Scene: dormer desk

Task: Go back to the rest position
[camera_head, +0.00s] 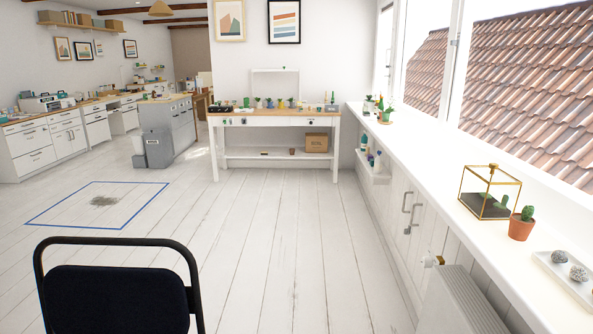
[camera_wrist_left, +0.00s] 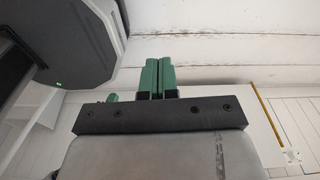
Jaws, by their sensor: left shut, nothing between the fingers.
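My left gripper (camera_wrist_left: 158,66) shows in the left wrist view. Its two green fingers are together, with nothing between them. It points toward pale, worn boards, and no object is near the fingertips. A dark grey rounded part at the upper left of that view seems to be part of my own body. Neither of my grippers shows in the head view, and the right gripper is in neither view.
A dark chair (camera_head: 117,298) stands close in front at the left. A white radiator (camera_head: 462,303) and the long windowsill (camera_head: 447,171) run along the right. A desk (camera_head: 272,118) stands at the back. The floor (camera_head: 268,240) between is clear.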

